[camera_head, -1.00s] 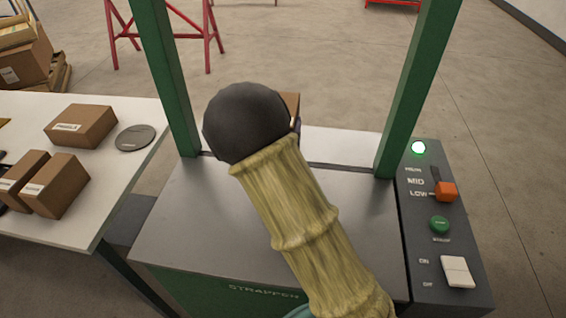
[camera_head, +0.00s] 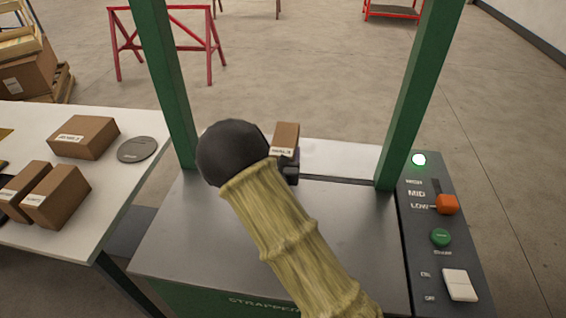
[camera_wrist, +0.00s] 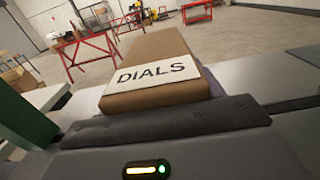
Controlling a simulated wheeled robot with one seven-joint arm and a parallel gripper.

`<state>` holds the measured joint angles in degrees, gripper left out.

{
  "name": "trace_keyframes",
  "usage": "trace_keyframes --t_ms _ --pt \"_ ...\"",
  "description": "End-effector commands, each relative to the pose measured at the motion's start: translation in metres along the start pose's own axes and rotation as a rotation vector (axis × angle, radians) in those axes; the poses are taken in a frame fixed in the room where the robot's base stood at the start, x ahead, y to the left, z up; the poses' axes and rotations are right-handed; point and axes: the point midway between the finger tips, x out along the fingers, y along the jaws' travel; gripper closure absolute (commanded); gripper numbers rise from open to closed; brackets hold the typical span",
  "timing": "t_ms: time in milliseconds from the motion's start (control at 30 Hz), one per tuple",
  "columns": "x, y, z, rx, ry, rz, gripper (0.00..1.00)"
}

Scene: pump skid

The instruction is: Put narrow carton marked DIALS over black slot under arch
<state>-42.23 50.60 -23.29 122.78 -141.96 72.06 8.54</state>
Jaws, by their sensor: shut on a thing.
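The narrow brown carton with a white DIALS label (camera_wrist: 152,88) is in my gripper, seen close in the wrist view. In the head view the carton (camera_head: 285,138) shows beyond my dark wrist, between the green arch posts. My gripper (camera_head: 291,170) is mostly hidden by my arm; its dark jaw shows along the carton's near side in the wrist view (camera_wrist: 165,122). The black slot (camera_head: 338,180) crosses the grey strapper top between the post feet. The carton is above or near the slot line; its exact height over the top is unclear.
Green arch posts (camera_head: 165,85) and (camera_head: 418,95) stand on both sides. The control panel (camera_head: 445,240) with a lit green lamp is at right. A white table (camera_head: 100,235) at left holds several cartons and a grey disc (camera_head: 137,149). The front strapper top is clear.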

Motion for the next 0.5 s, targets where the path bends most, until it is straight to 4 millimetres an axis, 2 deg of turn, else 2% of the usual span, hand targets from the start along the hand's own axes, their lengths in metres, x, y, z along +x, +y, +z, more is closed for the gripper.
trace_keyframes --t_ms 233,500 --pt "0.0 -0.001 -0.032 -0.001 -0.001 -0.001 0.7" --pt "0.0 0.0 -0.036 0.001 -0.002 0.0 0.7"
